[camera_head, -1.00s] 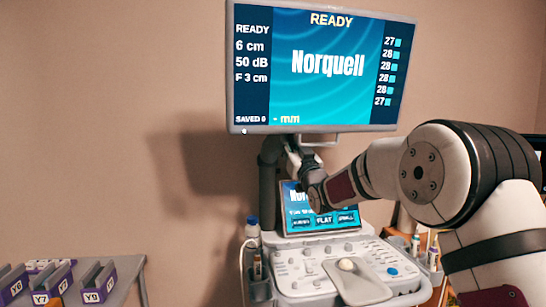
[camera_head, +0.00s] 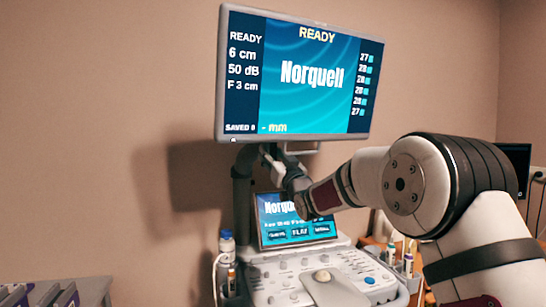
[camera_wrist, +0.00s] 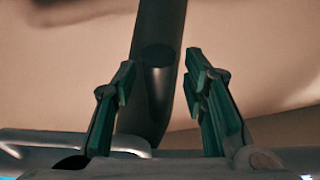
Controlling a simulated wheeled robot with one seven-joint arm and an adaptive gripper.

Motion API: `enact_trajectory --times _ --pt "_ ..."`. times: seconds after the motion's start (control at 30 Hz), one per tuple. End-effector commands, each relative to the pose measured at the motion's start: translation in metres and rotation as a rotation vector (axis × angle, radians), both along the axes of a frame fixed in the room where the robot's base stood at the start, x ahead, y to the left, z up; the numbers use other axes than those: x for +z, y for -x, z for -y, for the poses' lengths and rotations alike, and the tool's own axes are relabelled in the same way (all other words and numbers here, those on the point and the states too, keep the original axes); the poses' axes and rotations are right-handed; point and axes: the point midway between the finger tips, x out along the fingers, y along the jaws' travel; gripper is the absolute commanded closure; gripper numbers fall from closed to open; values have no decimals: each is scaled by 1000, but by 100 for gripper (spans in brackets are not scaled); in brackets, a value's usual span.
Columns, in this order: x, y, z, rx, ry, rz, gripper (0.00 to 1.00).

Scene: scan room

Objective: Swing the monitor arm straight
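The large monitor (camera_head: 297,78) reads READY and Norquell and hangs above the ultrasound console (camera_head: 290,275). The dark monitor arm (camera_head: 270,153) runs behind and below it, joining an upright post (camera_head: 242,190) at the left. My gripper (camera_head: 299,192) reaches in from the right under the monitor, in front of the small touch screen; its fingers are hard to make out there. In the wrist view my gripper (camera_wrist: 160,85) has its green-padded fingers apart, with a dark round bar (camera_wrist: 155,50) showing between them. Gaps show beside the bar; whether a finger touches it I cannot tell.
A small touch screen (camera_head: 293,232) stands on the console. A bottle (camera_head: 227,245) is at the console's left, several bottles (camera_head: 400,262) at its right. A table with purple-labelled holders (camera_head: 65,297) is at lower left.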

Motion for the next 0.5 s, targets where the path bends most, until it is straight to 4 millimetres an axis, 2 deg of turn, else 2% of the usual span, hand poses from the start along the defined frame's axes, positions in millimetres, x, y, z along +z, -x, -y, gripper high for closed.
enact_trajectory --times 0.23,0.5 --pt "-4 9 5 0 2 -1 60" --pt "-21 48 22 -1 1 -2 60"
